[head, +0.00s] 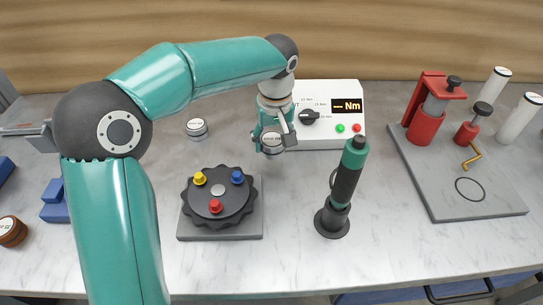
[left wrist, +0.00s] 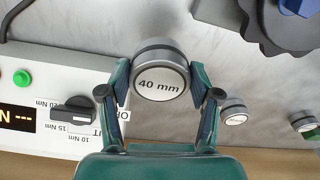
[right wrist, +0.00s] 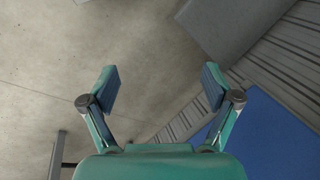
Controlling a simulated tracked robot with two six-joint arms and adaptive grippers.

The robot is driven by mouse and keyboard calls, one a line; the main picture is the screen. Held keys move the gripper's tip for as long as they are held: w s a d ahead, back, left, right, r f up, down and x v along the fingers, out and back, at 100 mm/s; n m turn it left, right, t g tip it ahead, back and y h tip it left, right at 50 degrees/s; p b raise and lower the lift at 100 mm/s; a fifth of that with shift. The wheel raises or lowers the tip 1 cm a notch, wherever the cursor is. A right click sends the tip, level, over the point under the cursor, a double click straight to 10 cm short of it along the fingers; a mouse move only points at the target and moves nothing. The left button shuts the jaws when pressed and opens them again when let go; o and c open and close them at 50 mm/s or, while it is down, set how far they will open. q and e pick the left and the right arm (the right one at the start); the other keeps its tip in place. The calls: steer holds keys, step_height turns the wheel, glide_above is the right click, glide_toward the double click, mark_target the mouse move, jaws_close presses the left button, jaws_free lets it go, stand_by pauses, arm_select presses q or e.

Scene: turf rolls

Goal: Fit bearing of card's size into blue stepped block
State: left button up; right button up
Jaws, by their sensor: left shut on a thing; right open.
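My left gripper (head: 270,134) is shut on a silver round bearing (left wrist: 160,82) whose face reads "40 mm", held between both fingers. In the head view it is in front of the torque tester's left part. A blue stepped block (head: 55,203) is at the left, partly hidden behind my left arm. A smaller silver bearing (head: 197,127) lies on the table left of the gripper; it also shows in the left wrist view (left wrist: 233,112). No card is readable in these views. My right gripper (right wrist: 160,82) is open and empty, over the floor, outside the head view.
A white torque tester (head: 330,135) stands at the back. In front are a black knobbed fixture (head: 219,196) and an upright green-black screwdriver (head: 346,188). A grey board (head: 490,195) with red tools is at right. A brown round piece (head: 12,231) is at far left.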

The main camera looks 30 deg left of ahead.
arm_select(q)
steer(key=shift+f, duration=2.6)
steer(key=shift+f, duration=0.1)
steer(key=o, duration=1.4)
steer(key=shift+o, duration=0.2)
